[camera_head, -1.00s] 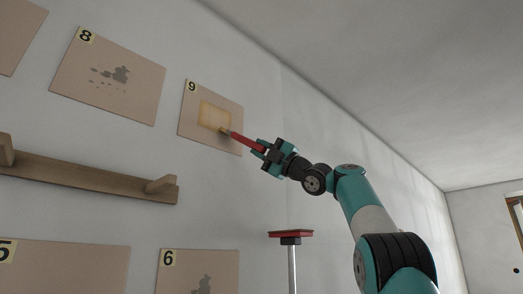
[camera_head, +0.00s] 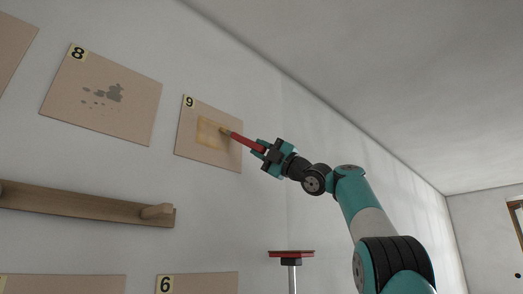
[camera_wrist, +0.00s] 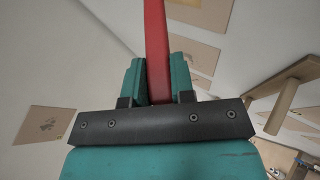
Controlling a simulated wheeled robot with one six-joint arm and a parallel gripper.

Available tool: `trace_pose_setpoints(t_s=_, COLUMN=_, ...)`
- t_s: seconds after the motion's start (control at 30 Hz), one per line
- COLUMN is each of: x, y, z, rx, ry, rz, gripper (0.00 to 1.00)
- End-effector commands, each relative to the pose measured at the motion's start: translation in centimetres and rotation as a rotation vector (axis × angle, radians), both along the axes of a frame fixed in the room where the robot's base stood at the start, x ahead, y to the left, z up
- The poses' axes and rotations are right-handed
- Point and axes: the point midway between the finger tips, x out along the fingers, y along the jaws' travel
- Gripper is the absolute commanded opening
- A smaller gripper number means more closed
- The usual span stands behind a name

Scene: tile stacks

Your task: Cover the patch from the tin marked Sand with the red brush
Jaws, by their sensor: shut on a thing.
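My gripper (camera_head: 262,149) is shut on the red brush (camera_head: 243,141), and its red handle also shows between the jaws in the wrist view (camera_wrist: 157,50). The brush's pale tip lies at the upper right of a sand-yellow painted area (camera_head: 208,134) on the panel marked 9 (camera_head: 190,150). I cannot tell whether the bristles touch the panel. The yellow area is uneven, and no grey blot shows on that panel. The tin marked Sand is not recognisable in these views.
Panel 8 (camera_head: 130,132), with grey blots, hangs to the left. A wooden rail (camera_head: 80,202) with pegs is below. A stand with a red-edged top (camera_head: 291,254) rises below my arm. Panel 6 (camera_head: 205,283) is at the bottom. Open air lies to the right.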

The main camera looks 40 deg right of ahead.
Motion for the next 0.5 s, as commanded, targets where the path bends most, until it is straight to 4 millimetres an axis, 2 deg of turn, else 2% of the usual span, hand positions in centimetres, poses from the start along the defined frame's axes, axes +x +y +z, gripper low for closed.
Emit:
trace_pose_setpoints(t_s=0.1, x=0.0, y=-0.1, z=1.6, rx=0.002, ry=0.003, rz=-0.001, gripper=0.00)
trace_pose_setpoints(t_s=0.23, x=-0.1, y=-0.1, z=2.2, rx=0.002, ry=0.003, rz=-0.001, gripper=0.00)
trace_pose_setpoints(t_s=0.5, x=-0.2, y=-0.1, z=0.6, rx=0.000, ry=0.001, rz=-0.001, gripper=0.00)
